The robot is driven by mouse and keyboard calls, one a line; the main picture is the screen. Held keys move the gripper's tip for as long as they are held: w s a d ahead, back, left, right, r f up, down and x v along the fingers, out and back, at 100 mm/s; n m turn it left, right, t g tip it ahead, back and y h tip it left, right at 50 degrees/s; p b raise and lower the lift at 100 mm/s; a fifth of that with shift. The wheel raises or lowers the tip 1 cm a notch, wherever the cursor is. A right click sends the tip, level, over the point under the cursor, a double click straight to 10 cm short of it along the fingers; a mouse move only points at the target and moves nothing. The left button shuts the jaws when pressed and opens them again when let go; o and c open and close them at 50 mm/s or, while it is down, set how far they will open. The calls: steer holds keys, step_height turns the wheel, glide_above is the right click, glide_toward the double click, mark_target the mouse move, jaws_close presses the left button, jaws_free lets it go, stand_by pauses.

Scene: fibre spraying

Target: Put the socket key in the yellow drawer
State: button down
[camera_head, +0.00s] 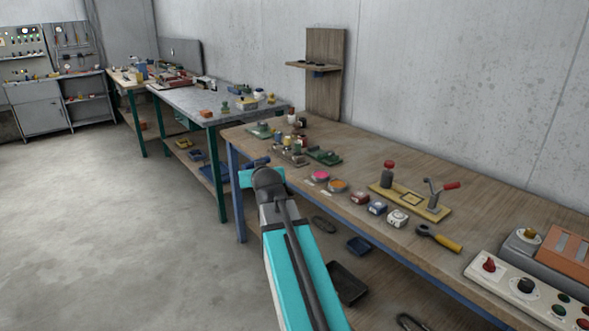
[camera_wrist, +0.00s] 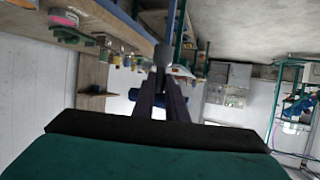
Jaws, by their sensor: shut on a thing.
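My gripper (camera_wrist: 166,82) is shut on a dark grey piece (camera_wrist: 163,53) at its fingertips, which looks like the socket key; only its short thick end shows clearly. In the head view my turquoise arm reaches up from the bottom and hides the gripper's fingers and the held piece. The arm's end is beside the near-left corner of the wooden bench. A small yellow container (camera_head: 182,143) on the shelf under the grey-topped table may be the yellow drawer; I cannot tell for certain.
The wooden bench (camera_head: 395,160) carries jars, blocks, a fixture board (camera_head: 410,200) and a yellow-handled tool (camera_head: 438,238). A control panel (camera_head: 525,288) is at the right. Dark trays (camera_head: 347,283) lie underneath. The grey-topped table (camera_head: 200,97) stands behind. Floor at left is clear.

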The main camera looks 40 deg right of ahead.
steer(key=w+a+r+n+t+y, duration=0.1)
steer(key=a+n+y, duration=0.3)
steer(key=a, duration=1.5)
steer(key=shift+w+y, duration=0.4)
steer(key=shift+w, duration=0.15)
